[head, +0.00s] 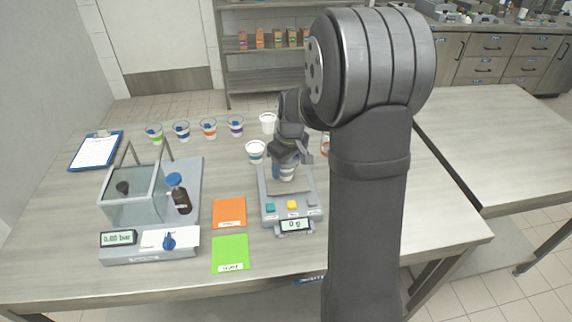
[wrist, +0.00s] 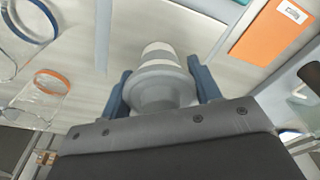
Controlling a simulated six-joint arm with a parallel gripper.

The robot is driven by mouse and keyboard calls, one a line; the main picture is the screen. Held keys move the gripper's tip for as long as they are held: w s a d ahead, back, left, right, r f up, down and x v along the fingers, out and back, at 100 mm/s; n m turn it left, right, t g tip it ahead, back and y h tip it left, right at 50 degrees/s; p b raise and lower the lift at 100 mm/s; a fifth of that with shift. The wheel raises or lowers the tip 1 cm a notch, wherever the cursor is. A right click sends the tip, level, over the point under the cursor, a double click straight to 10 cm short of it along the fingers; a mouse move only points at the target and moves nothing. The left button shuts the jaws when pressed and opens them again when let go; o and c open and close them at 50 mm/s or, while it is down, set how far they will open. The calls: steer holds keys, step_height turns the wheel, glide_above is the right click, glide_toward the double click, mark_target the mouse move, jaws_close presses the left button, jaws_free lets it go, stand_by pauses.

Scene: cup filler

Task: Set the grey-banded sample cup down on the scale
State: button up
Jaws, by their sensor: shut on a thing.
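My gripper (head: 287,160) is shut on the grey-banded sample cup (head: 287,173), over the scale's plate. In the wrist view the cup (wrist: 158,75) sits between the two blue-grey fingertips (wrist: 160,88), with white and grey bands showing. The scale (head: 307,209) has a grey plate, several coloured buttons and a display that reads 0 g. The cup's base is close to the plate, and I cannot tell whether they touch. My gripper hides part of the cup in the head view.
Several banded cups line the back left. Orange (head: 229,210) and green (head: 230,252) mats lie left of the scale. A clear box (head: 130,200) and a dark bottle (head: 181,198) stand further left.

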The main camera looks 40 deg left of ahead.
steer(key=shift+f, duration=0.1)
steer(key=o, duration=1)
steer(key=r, duration=0.4)
steer(key=d+r, duration=0.1)
steer(key=r, duration=0.7)
steer(key=shift+s+d+r, duration=0.15)
steer(key=shift+d, duration=0.1)
